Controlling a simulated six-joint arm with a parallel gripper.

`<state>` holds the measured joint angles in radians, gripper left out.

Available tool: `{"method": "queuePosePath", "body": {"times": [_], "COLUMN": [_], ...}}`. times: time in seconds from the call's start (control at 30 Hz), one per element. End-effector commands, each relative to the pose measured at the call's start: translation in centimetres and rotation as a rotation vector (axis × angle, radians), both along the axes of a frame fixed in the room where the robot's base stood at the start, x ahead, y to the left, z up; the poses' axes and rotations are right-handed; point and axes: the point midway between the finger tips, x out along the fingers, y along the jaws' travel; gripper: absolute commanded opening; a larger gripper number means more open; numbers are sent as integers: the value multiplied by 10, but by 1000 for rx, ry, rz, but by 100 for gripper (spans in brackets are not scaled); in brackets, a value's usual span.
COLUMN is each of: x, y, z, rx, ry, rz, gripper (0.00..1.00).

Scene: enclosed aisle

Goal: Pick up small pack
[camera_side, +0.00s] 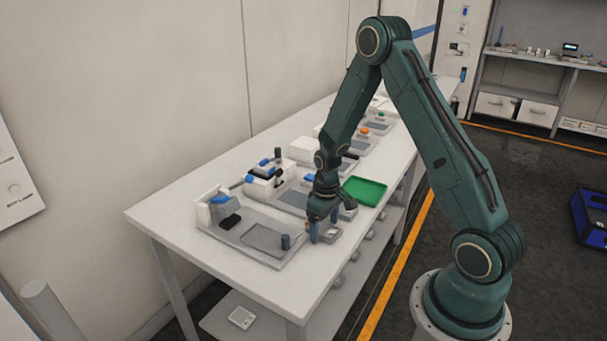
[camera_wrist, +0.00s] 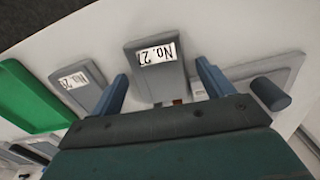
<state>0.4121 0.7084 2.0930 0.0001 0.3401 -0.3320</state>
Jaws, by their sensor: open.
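My gripper (camera_side: 320,232) is low over the front edge of the white table, pointing down. In the wrist view its two blue fingers (camera_wrist: 163,85) are apart with nothing clamped between them. A grey block with a white label reading "No. 27" (camera_wrist: 155,72) lies ahead of and partly between the fingers. A small red and white item (camera_wrist: 178,101) shows just above the gripper body, mostly hidden by it. I cannot tell for certain which of these is the small pack.
A second labelled grey block (camera_wrist: 78,92) lies to the left, near a green tray (camera_side: 364,191). A grey fixture plate with a dark cylinder (camera_side: 285,242) is left of my gripper. White-and-blue devices (camera_side: 265,172) stand behind on the table (camera_side: 160,212).

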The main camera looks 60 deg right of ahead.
Motion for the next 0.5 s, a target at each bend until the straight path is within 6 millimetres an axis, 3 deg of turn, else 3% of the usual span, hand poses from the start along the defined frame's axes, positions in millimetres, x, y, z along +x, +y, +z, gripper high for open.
{"method": "queuePosePath", "body": {"times": [0.03, 0.3, 0.5], "x": [0, 0, 0], "y": [0, 0, 0], "z": [0, 0, 0], "rx": [0, 0, 0], "ry": [0, 0, 0], "rz": [0, 0, 0], "gripper": [78, 28, 28]}}
